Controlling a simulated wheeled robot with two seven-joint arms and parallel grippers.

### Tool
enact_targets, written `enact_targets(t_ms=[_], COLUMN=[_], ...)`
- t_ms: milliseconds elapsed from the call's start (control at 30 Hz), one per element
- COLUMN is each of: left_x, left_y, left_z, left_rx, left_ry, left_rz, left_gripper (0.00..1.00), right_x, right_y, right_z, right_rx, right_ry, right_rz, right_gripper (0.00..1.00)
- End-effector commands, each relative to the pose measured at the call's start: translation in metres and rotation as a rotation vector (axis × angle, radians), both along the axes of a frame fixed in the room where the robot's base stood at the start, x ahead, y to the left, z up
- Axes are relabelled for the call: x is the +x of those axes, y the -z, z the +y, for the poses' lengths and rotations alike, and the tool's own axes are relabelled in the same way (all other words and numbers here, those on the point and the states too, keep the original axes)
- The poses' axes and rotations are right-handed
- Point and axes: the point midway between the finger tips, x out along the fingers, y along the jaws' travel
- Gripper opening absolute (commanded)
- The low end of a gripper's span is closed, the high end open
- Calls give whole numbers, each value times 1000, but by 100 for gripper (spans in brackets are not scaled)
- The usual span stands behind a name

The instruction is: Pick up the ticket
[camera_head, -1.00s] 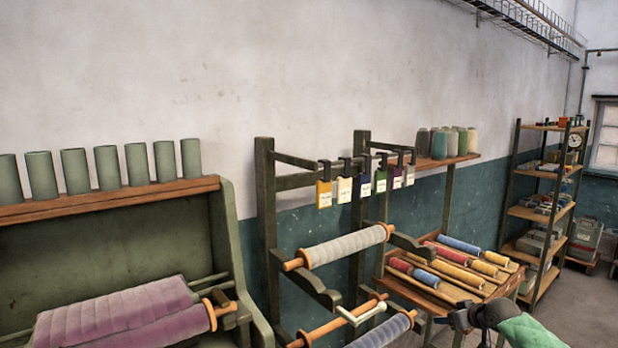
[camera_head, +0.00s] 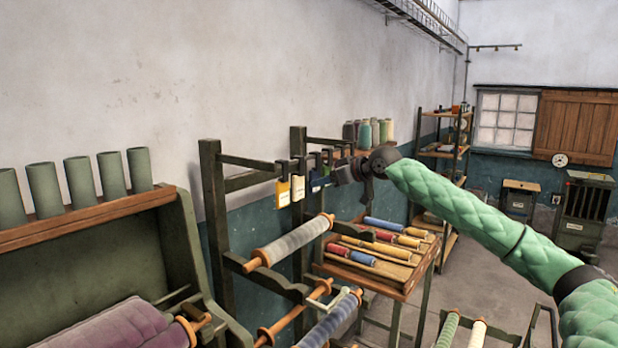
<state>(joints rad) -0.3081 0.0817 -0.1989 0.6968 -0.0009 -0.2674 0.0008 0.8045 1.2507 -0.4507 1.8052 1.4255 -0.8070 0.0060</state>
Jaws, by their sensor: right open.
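Several small tickets hang in a row from dark clips on a bar of the green rack. The yellow ticket (camera_head: 283,193) and the cream ticket (camera_head: 298,187) show clearly. A blue ticket (camera_head: 318,183) is partly covered by my right gripper, and the tickets beyond it are hidden. My right gripper (camera_head: 338,176) is open, at the end of my green padded arm, in front of the far part of the row. I cannot tell whether it touches a ticket. My left gripper is not in view.
The green rack (camera_head: 214,210) holds rollers such as the grey one (camera_head: 292,242) below the tickets. A wooden table (camera_head: 372,272) with coloured spools stands behind. A bench with purple cloth (camera_head: 120,326) is at left. Open floor (camera_head: 470,245) lies to the right.

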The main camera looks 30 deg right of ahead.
Motion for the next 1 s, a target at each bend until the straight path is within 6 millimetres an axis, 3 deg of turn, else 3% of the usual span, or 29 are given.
enact_targets(t_ms=[267, 533, 800, 1000], left_x=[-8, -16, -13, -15], left_y=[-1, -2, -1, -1], left_z=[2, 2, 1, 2], left_rx=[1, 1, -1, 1], left_ry=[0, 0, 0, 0], left_rz=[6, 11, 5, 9], left_gripper=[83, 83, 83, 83], right_x=[17, 47, 51, 51], right_y=[7, 22, 25, 25], right_z=[8, 19, 21, 21], right_rx=[1, 0, -2, -1], right_ry=[-1, 0, 0, 1], right_rz=[-1, 0, -1, 0], right_gripper=[53, 53, 53, 19])
